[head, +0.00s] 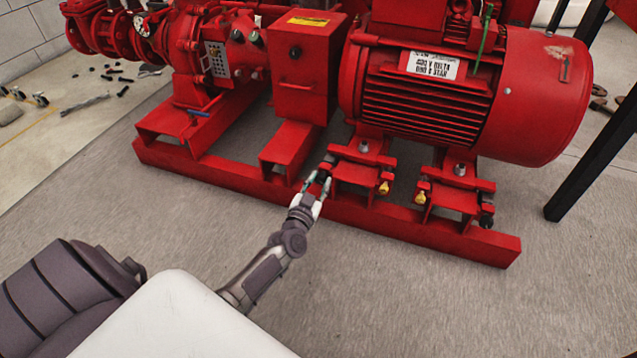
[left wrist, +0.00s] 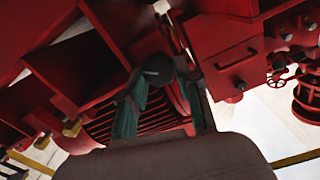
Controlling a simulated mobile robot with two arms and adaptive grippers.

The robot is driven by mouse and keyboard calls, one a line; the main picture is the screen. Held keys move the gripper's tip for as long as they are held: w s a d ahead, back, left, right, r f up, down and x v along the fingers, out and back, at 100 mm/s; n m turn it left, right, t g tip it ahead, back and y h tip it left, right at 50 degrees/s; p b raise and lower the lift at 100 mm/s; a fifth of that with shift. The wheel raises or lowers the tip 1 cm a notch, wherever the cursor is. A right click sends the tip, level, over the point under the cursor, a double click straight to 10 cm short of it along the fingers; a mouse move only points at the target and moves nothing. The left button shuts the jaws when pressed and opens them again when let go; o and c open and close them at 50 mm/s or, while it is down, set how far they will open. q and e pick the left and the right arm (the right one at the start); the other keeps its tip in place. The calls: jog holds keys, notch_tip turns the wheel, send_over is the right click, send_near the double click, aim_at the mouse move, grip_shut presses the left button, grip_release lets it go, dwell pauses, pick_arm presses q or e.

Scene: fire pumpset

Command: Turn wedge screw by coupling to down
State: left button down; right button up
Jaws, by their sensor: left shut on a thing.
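The red motor (head: 465,90) stands on feet over the red base rail (head: 400,222). My left gripper (head: 318,182) reaches in from below to the coupling-side end of the left motor foot. It is shut on the wedge screw there; in the head view the fingers mostly hide this screw. In the left wrist view the dark, rounded head of the wedge screw (left wrist: 158,68) shows between the two teal fingers of the gripper (left wrist: 160,82). Which way the screw is turned I cannot tell. My right gripper is not in view.
A red coupling guard box (head: 302,75) stands left of the motor. Brass-coloured screws (head: 384,187) (head: 420,197) and a dark screw (head: 486,220) sit along the motor feet. A dark post (head: 590,160) stands at the right. The grey floor before the rail is clear.

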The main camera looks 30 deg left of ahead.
pick_arm(q)
jog(key=shift+n, duration=0.3)
jog(key=shift+n+p, duration=0.4)
jog(key=shift+n, duration=0.7)
jog(key=n, duration=0.3)
jog(key=shift+a+n, duration=0.15)
jog(key=shift+n, duration=0.15)
jog(key=n, duration=0.3)
jog(key=shift+n, duration=0.3)
jog(key=n, duration=0.3)
jog(key=shift+a+f+n, duration=0.1)
jog(key=shift+f+n, duration=0.05)
jog(key=shift+n, duration=0.15)
jog(key=n+b, duration=0.1)
jog(key=n, duration=0.4)
jog(key=shift+f+n, duration=0.15)
jog(key=shift+n, duration=0.15)
jog(key=n+b, duration=0.2)
jog(key=n, duration=0.3)
jog(key=shift+s+n, duration=0.1)
jog(key=shift+n, duration=0.2)
